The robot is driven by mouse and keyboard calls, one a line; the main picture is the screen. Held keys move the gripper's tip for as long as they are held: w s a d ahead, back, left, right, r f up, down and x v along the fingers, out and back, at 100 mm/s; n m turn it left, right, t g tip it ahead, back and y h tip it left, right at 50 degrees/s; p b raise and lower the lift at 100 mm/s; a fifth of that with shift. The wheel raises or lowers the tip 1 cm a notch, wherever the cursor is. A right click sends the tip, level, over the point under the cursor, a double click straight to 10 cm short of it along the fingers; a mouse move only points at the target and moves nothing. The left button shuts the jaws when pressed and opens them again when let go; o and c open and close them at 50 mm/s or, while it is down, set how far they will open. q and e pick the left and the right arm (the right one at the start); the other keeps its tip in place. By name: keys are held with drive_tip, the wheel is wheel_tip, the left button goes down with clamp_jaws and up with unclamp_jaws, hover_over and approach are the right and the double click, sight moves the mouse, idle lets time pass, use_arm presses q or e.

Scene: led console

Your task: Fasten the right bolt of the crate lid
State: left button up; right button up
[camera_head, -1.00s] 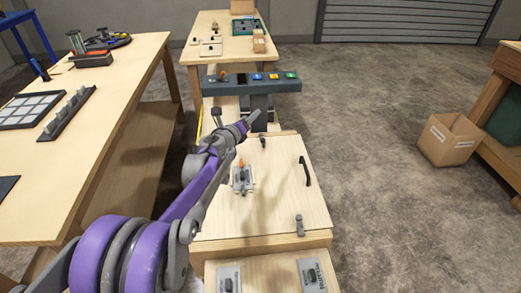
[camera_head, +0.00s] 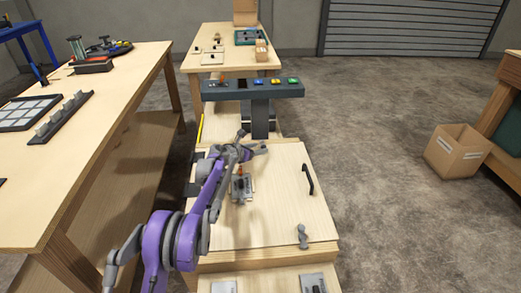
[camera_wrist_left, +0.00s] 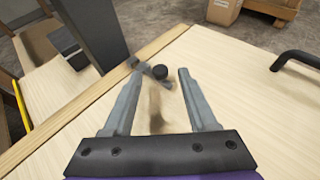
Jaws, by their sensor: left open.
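The crate lid (camera_head: 275,205) is a pale wooden panel with a black handle (camera_head: 307,178) on its right side. My left gripper (camera_head: 260,148) is open over the lid's far edge. In the left wrist view a bolt with a round dark knob (camera_wrist_left: 160,71) shows at that edge, between the open fingertips, with gaps on both sides. A grey bar (camera_wrist_left: 136,63) lies beside the knob near the left fingertip. The gripper hides this bolt in the head view. Another grey bolt (camera_head: 302,236) stands at the lid's near edge. My right gripper is out of view.
A dark console (camera_head: 250,90) with coloured buttons stands just beyond the lid. A long workbench (camera_head: 80,130) is on the left. A cardboard box (camera_head: 456,150) stands on the floor at right.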

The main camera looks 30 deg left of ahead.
use_arm(q)
drive_tip(key=shift+x, duration=0.8)
clamp_jaws()
idle(0.9)
